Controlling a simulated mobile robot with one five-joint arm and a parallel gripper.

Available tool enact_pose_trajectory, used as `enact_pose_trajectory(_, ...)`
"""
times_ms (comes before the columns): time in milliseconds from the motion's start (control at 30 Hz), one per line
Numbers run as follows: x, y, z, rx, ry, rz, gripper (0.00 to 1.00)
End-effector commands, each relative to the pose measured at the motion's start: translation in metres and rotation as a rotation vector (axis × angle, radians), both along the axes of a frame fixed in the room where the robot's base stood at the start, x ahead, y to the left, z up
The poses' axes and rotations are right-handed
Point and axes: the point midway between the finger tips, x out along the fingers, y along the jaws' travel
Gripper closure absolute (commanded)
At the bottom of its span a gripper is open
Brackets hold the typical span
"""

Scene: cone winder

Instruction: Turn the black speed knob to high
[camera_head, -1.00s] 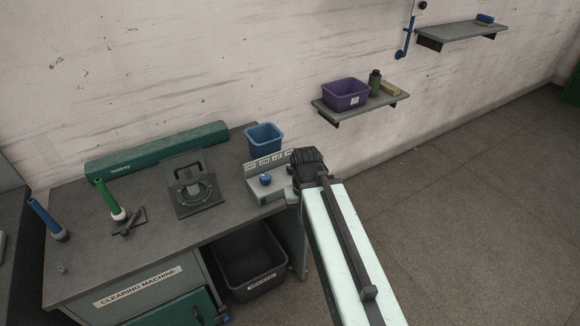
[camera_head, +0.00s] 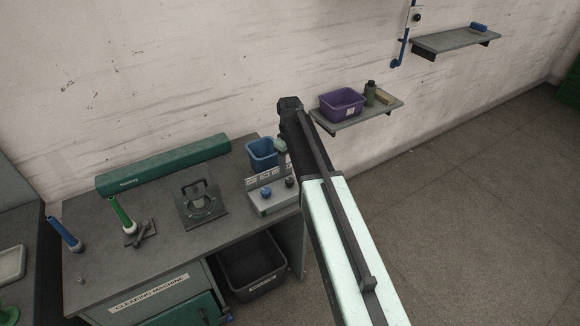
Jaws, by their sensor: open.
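The black speed knob (camera_head: 290,181) sits at the right of a small grey control box (camera_head: 272,201) on the bench. A blue knob (camera_head: 266,191) is to its left on the same box. A label strip (camera_head: 262,178) stands behind the knobs; its words are too small to read surely. My gripper (camera_head: 281,153) points down just behind and above the box, near the blue bin, apart from the black knob. It is open and looks empty; its fingertips are small and hard to make out. The knob's pointer direction is too small to tell.
A blue bin (camera_head: 261,154) stands behind the box. A square plate with a handle (camera_head: 202,205) and green (camera_head: 123,213) and blue (camera_head: 65,233) cones are to the left. A purple bin (camera_head: 342,103) sits on a wall shelf at right.

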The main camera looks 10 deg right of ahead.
Motion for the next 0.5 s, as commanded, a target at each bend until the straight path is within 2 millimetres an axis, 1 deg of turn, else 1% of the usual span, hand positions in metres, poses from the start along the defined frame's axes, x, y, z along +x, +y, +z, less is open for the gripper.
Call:
enact_pose_trajectory(33, -0.002, 0.000, 0.009, 0.000, 0.000, -0.001, 0.47)
enact_pose_trajectory(267, -0.003, 0.000, 0.003, 0.000, 0.000, -0.003, 0.47)
enact_pose_trajectory(367, -0.003, 0.000, -0.006, 0.000, 0.000, -0.003, 0.47)
enact_pose_trajectory(500, -0.003, 0.000, -0.027, 0.000, 0.000, -0.003, 0.47)
